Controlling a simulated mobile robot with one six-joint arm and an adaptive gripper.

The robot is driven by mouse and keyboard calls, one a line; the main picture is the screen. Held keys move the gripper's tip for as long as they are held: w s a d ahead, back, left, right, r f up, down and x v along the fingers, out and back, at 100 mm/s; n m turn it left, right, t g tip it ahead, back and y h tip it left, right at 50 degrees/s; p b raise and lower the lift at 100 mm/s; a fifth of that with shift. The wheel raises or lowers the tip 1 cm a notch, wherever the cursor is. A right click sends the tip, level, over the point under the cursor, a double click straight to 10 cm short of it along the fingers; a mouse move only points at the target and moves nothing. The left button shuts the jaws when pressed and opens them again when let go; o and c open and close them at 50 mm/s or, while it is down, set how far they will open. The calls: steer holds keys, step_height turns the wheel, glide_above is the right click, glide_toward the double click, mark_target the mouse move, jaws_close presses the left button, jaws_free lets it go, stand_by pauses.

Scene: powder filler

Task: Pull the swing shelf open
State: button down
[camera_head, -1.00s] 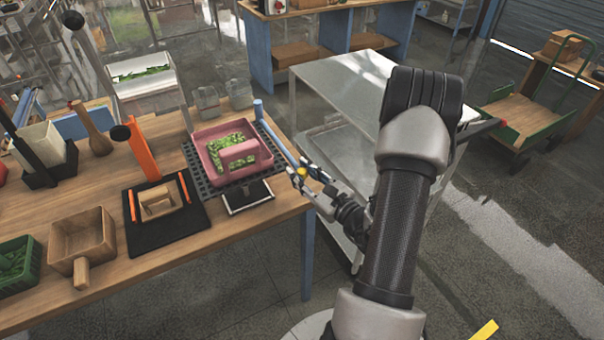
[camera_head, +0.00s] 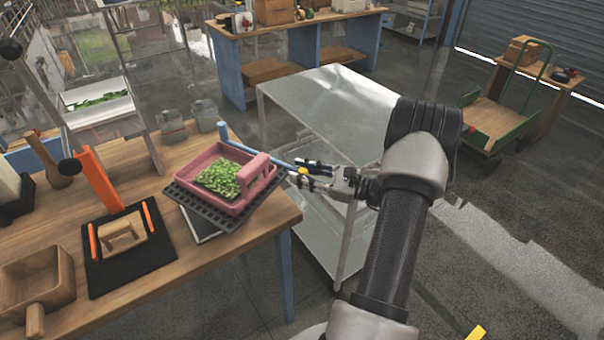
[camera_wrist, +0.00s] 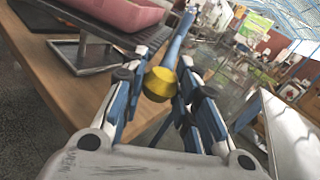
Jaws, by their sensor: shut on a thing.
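The swing shelf (camera_head: 196,207) is a black perforated plate at the right end of the wooden table, with a blue bar (camera_head: 260,155) along its far side. It sits turned at an angle and carries a pink tray (camera_head: 262,199) of green pieces. A yellow knob (camera_wrist: 158,86) is at the bar's near end in the wrist view. My gripper (camera_head: 303,172) is shut on the yellow knob, with a finger on each side of it. The shelf's edge (camera_wrist: 100,27) shows at the upper left of the wrist view. The tray hides most of the shelf's top.
A metal cart (camera_head: 335,105) stands close behind and right of my gripper. The wooden table (camera_head: 255,235) carries a black mat (camera_head: 105,270) with orange bars and a wooden box (camera_head: 35,275). A framed plate (camera_head: 208,236) lies partly under the shelf. Floor is free at the front.

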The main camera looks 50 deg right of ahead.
steer(key=c, duration=1.2)
jaws_free()
steer(key=v, duration=1.2)
steer(key=shift+s, duration=0.1)
steer(key=shift+c, duration=0.5)
